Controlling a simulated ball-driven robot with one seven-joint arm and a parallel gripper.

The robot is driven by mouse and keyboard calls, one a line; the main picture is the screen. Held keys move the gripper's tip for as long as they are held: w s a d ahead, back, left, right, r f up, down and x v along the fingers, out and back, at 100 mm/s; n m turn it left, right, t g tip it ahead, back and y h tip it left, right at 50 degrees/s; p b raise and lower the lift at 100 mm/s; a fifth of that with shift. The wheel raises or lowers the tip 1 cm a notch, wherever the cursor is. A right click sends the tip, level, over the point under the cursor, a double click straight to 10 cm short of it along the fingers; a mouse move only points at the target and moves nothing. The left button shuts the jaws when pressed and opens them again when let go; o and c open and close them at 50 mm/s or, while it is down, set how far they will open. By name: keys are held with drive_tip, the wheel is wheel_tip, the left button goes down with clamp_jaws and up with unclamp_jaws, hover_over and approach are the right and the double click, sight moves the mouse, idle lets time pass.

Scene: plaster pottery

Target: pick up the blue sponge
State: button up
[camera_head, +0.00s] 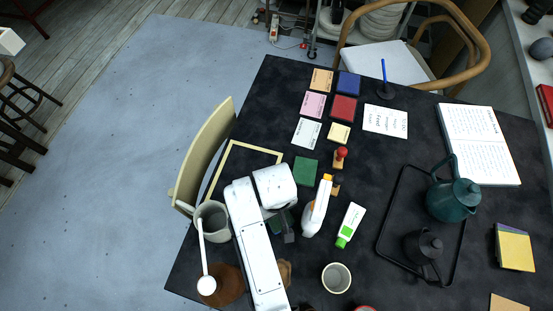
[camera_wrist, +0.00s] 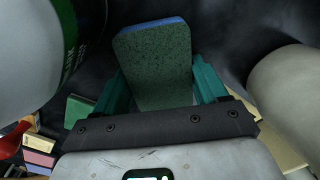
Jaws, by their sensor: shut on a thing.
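The blue sponge (camera_wrist: 158,65) shows in the wrist view as a block with a dark green speckled face and a blue strip along its far edge. It stands between the two teal fingers of my gripper (camera_wrist: 163,85), which is shut on it. In the head view my gripper (camera_head: 282,226) is above the near left part of the black table, between the grey mug and the white bottle. There the sponge is mostly hidden by my gripper and arm. I cannot tell whether it touches the table.
A white bottle with an orange top (camera_head: 317,207) and a white-and-green tube (camera_head: 350,225) stand or lie right of my gripper. A grey mug (camera_head: 212,222) is left, a pale cup (camera_head: 336,278) nearer. A black tray (camera_head: 382,245) with dark pots lies farther right.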

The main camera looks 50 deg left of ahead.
drive_tip(key=shift+r+p, duration=0.85)
wheel_tip(320, 180, up, 5)
drive_tip(key=p, duration=0.5)
wheel_tip(320, 180, up, 11)
drive_tip(key=shift+r+b, duration=0.15)
drive_tip(key=shift+b, duration=0.15)
drive_tip(key=o, duration=0.5)
drive_tip(key=c, duration=0.4)
drive_tip(key=shift+o, duration=0.2)
